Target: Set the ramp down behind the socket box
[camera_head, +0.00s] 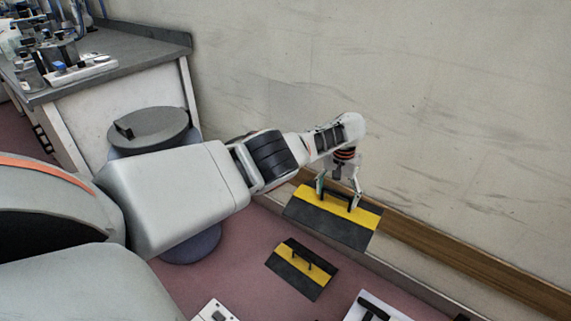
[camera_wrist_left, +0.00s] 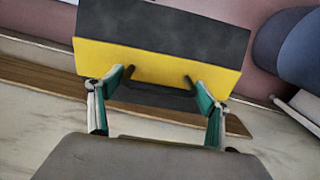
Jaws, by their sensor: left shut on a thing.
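A black and yellow ramp (camera_head: 335,228) with a dark handle hangs from my left gripper (camera_head: 338,198) near the wall. The gripper is shut on its handle. In the left wrist view the ramp (camera_wrist_left: 165,28) fills the upper middle, its yellow strip towards the green-padded fingers of the gripper (camera_wrist_left: 158,88). A white item with a dark square (camera_head: 215,312), partly cut off at the bottom edge, may be the socket box; I cannot tell. My right gripper is not in view.
A smaller black and yellow ramp (camera_head: 302,270) lies on the reddish floor (camera_head: 235,292). A white item with a black handle (camera_head: 372,308) is cut off at the bottom. A wooden rail (camera_head: 450,252) runs along the wall. A bench (camera_head: 120,48) with equipment stands left, beside a round grey-lidded bin (camera_head: 155,130).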

